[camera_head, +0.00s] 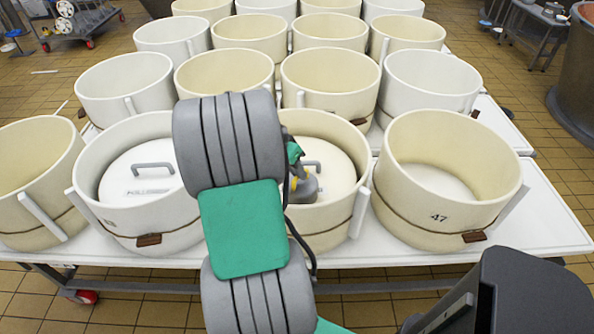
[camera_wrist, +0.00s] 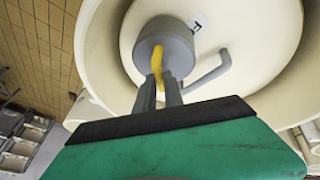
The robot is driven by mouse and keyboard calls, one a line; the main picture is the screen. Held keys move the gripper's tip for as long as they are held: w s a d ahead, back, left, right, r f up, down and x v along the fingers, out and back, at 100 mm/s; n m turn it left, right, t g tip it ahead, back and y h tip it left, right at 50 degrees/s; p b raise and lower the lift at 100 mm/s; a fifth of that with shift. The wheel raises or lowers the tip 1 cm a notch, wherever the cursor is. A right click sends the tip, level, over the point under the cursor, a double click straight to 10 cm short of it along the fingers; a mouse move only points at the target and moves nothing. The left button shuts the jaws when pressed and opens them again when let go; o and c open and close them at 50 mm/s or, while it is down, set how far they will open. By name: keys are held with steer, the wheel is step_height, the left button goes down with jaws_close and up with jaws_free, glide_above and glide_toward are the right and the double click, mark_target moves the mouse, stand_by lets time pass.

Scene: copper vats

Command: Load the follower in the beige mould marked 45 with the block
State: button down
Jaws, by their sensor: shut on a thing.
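The block (camera_head: 304,189) is a grey cylinder with a yellow handle. It also shows in the wrist view (camera_wrist: 172,42). My gripper (camera_wrist: 160,80) is shut on the yellow handle. The block is over the white follower (camera_head: 335,168), beside the follower's grey bar handle (camera_wrist: 212,70). I cannot tell whether it touches the follower's top. The follower lies inside a beige mould (camera_head: 335,218) in the front row, left of the mould marked 47. My arm covers that mould's left part, and its number cannot be read.
The mould marked 47 (camera_head: 450,203) stands open to the right. To the left, a white mould (camera_head: 115,220) holds another follower (camera_head: 138,178) with a grey handle. Several open moulds stand close behind on the white table (camera_head: 545,215). A copper vat (camera_head: 578,75) is at the far right.

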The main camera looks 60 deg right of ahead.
steer(key=shift+d+f+b, duration=0.1)
steer(key=shift+f+b, duration=0.25)
steer(key=shift+f, duration=0.05)
stand_by(0.4)
steer(key=c, duration=1.4)
jaws_free()
steer(key=shift+o, duration=0.2)
steer(key=shift+f, duration=0.2)
step_height(320, 180, up, 7)
steer(key=p, duration=0.5)
steer(key=shift+r, duration=0.2)
steer(key=shift+f, duration=0.1)
